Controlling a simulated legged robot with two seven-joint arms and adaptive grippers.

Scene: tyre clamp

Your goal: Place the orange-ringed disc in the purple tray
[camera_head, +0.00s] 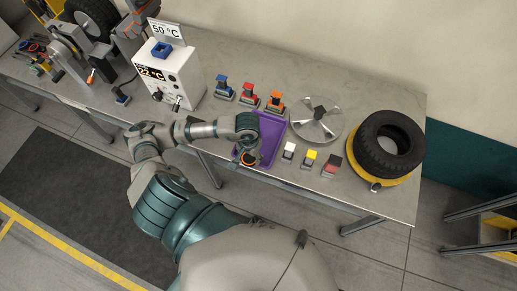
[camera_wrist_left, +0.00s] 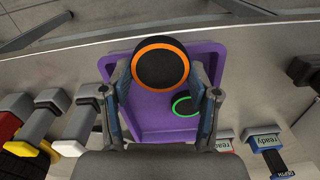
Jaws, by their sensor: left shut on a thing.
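The purple tray (camera_head: 268,142) lies on the bench in the head view, and its wall shows in the left wrist view (camera_wrist_left: 209,56). My left gripper (camera_head: 248,152) is over the near left part of the tray. In the left wrist view my left gripper (camera_wrist_left: 163,70) is shut on the orange-ringed disc (camera_wrist_left: 161,62), a black disc with an orange rim. The disc is over the tray; its height above the tray floor is hard to tell. A green-ringed disc (camera_wrist_left: 184,106) lies in the tray. My right gripper is not in view.
Blue, red and orange clamps (camera_head: 248,96) stand behind the tray. White, yellow and red-topped blocks (camera_head: 310,157) stand right of it. A metal round plate (camera_head: 316,124) and a tyre (camera_head: 388,145) lie further right. A white temperature box (camera_head: 178,77) stands left.

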